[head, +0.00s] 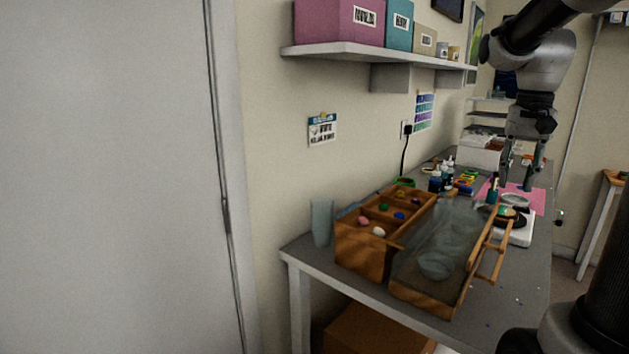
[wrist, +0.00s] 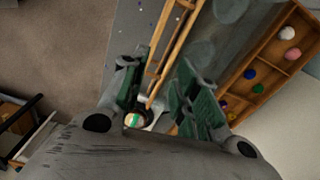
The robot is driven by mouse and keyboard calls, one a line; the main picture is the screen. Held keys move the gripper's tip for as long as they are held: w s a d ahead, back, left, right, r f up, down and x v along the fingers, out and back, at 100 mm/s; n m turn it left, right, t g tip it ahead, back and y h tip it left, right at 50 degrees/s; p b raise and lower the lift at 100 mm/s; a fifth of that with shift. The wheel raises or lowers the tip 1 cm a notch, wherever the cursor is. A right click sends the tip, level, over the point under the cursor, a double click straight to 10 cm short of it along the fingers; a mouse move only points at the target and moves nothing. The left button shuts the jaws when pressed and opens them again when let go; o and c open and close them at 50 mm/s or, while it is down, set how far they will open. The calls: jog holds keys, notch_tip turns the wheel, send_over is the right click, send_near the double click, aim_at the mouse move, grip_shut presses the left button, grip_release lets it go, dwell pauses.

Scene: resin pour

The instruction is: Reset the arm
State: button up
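My gripper (head: 519,182) hangs from my arm at the upper right of the head view, pointing down above the far part of the workbench. In the wrist view my gripper (wrist: 165,98) shows its two green-padded fingers spread apart with a gap between them. Nothing is held in the gap; the bench items seen through it lie lower down.
Below stand a wooden compartment box (head: 360,252) with coloured lumps, a clear-covered wooden tray (head: 415,291), a wooden rack (head: 497,262) and a white scale (head: 524,236). Bottles (head: 436,185) and a pink mat (head: 537,199) lie farther back. A shelf (head: 345,50) overhangs the bench.

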jog(key=s+a+f+n+t, duration=0.4)
jog(key=s+a+n, duration=0.3)
jog(key=s+a, duration=0.3)
jog(key=s+f, duration=0.1)
jog(key=s, duration=0.3)
jog(key=shift+s+a+n, duration=0.35)
jog(key=shift+a+n, duration=0.05)
